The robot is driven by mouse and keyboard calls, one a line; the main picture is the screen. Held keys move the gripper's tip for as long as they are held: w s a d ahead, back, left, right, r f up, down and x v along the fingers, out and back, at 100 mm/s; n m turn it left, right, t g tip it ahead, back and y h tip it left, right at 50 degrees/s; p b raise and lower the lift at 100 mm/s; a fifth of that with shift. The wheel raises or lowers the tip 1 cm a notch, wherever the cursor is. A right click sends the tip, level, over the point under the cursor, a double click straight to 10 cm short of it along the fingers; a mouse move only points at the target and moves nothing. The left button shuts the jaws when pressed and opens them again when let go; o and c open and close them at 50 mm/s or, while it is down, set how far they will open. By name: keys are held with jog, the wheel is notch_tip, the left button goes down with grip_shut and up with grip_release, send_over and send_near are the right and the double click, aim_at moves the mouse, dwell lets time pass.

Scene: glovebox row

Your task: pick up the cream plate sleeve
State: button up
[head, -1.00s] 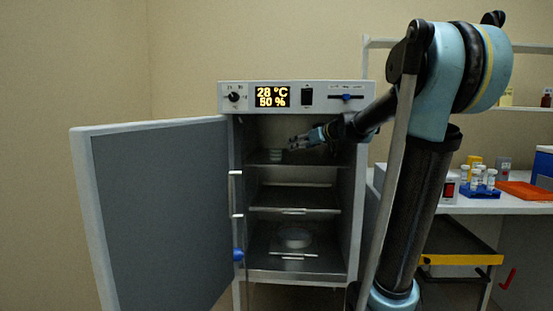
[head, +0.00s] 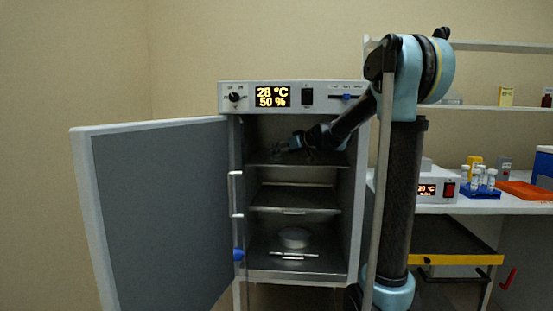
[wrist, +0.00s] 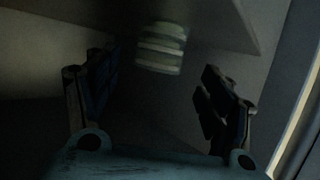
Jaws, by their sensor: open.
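A pale, short cylinder with light and darker bands, which looks like the cream plate sleeve (wrist: 161,48), shows in the wrist view at upper middle. It lies beyond my fingertips, in line with the gap between them, and nothing touches it. My gripper (wrist: 160,95) is open and empty, with a dark finger on each side. In the head view my gripper (head: 283,147) is inside the open cabinet (head: 350,200), just above the top shelf (head: 310,161). There the sleeve is hidden behind my gripper.
The cabinet door (head: 160,215) stands wide open to the left. A round pale dish (head: 295,237) sits in the lowest compartment, and the middle shelf (head: 295,197) looks empty. At right, a bench (head: 450,208) holds a blue tube rack (head: 482,192) and an orange tray (head: 525,190).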

jog(key=shift+r+x, duration=0.15)
jog(key=shift+x, duration=1.2)
jog(key=shift+r+x, duration=0.15)
jog(key=shift+x, duration=1.2)
jog(key=shift+w, duration=0.2)
jog(key=c, duration=1.2)
